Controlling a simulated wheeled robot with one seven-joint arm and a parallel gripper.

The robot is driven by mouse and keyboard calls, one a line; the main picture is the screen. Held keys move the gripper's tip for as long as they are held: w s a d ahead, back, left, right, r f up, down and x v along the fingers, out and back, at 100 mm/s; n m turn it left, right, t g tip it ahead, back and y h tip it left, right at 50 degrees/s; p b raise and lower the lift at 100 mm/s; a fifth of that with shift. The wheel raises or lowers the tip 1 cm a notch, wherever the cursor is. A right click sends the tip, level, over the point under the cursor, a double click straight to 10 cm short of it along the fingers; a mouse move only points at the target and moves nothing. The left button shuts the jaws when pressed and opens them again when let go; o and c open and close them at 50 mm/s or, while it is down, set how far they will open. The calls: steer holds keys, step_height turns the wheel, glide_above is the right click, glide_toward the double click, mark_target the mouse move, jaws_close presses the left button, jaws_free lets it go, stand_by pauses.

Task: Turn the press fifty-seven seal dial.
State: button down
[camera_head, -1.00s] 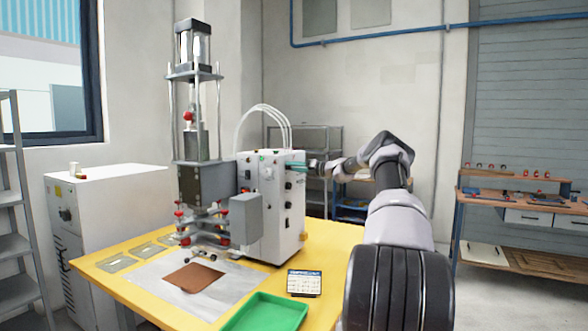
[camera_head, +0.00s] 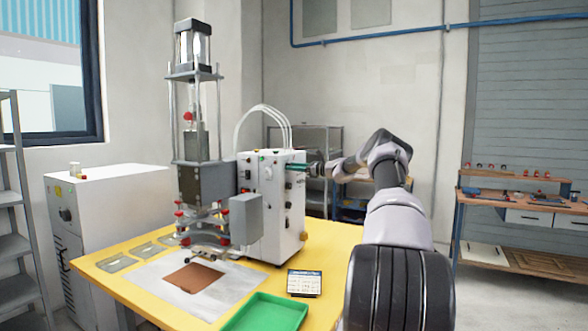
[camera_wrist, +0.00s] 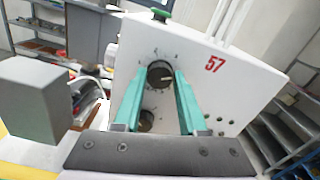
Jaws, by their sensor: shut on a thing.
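The press's white control box (camera_head: 270,210) stands on the yellow table, and the red number 57 shows on its side in the wrist view (camera_wrist: 215,64). A dark round dial (camera_wrist: 160,75) with a pale pointer mark and printed marks around it sits on that face. My gripper (camera_wrist: 162,78) is shut on this dial, with one green finger on each side of it. In the head view my gripper (camera_head: 298,168) reaches the upper right side of the box; the dial is hidden there. A second dark knob (camera_wrist: 146,120) sits below, partly between the fingers.
A green button (camera_wrist: 160,14) is on top of the box edge. A grey box (camera_wrist: 38,97) juts out at left in the wrist view. The yellow table (camera_head: 335,245) holds a green tray (camera_head: 268,312), a brown sheet (camera_head: 194,277) and a small panel (camera_head: 305,283).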

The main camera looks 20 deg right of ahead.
steer(key=shift+f+n, duration=0.15)
steer(key=shift+n, duration=8.95)
steer(key=shift+c, duration=2.4)
jaws_free()
steer(key=shift+s+d, duration=0.1)
steer(key=shift+s, duration=0.05)
steer(key=v, duration=1)
steer(key=shift+s+d, duration=0.2)
